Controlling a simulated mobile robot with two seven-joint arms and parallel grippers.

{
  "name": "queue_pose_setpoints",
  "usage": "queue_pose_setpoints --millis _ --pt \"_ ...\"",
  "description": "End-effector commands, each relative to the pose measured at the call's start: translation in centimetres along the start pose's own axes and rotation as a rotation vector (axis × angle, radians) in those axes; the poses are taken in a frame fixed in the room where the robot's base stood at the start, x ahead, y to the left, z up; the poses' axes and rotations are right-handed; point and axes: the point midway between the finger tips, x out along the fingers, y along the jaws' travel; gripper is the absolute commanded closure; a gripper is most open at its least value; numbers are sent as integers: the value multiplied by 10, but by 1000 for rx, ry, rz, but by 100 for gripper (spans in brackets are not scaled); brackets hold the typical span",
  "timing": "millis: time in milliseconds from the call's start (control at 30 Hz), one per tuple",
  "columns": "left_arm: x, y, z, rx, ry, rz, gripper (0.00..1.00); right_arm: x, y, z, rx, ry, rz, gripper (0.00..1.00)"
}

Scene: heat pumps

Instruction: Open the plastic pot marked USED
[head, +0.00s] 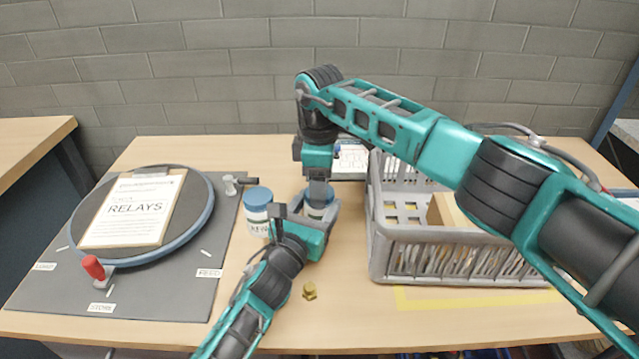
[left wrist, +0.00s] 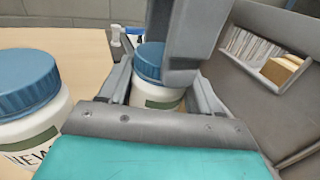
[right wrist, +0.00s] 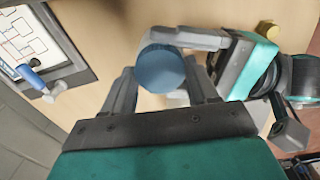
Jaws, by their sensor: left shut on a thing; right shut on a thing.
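A white pot with a blue lid (head: 316,211) stands on the table between my grippers; its label is mostly hidden and I cannot read it. My left gripper (head: 308,218) is shut around its white body (left wrist: 160,96) from the front. My right gripper (head: 320,192) reaches down from above and is shut on the blue lid (right wrist: 160,68). The lid sits on the pot in the left wrist view (left wrist: 150,60). A second pot with a blue lid, marked NEW (head: 258,213), stands just left of it; it is large in the left wrist view (left wrist: 30,110).
A grey crate (head: 450,240) with envelopes stands close on the right. A round turntable (head: 200,222) with a RELAYS clipboard (head: 135,208) lies on a dark mat at left. A brass fitting (head: 309,291) lies in front.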

Motion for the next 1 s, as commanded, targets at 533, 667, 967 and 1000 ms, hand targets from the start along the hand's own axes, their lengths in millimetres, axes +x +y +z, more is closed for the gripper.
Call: queue_pose_setpoints --millis 533,667,967,1000 --pt "1 3 -1 1 5 6 100 0 -4 -4 -17 4 -13 16" --pt "0 2 -1 0 4 5 100 0 -3 -2 -14 3 -10 16" --pt "0 1 -1 0 3 3 100 -14 -2 -1 -13 2 -6 16" --pt "0 1 -1 0 3 3 100 -20 -1 -1 -13 3 -4 16"
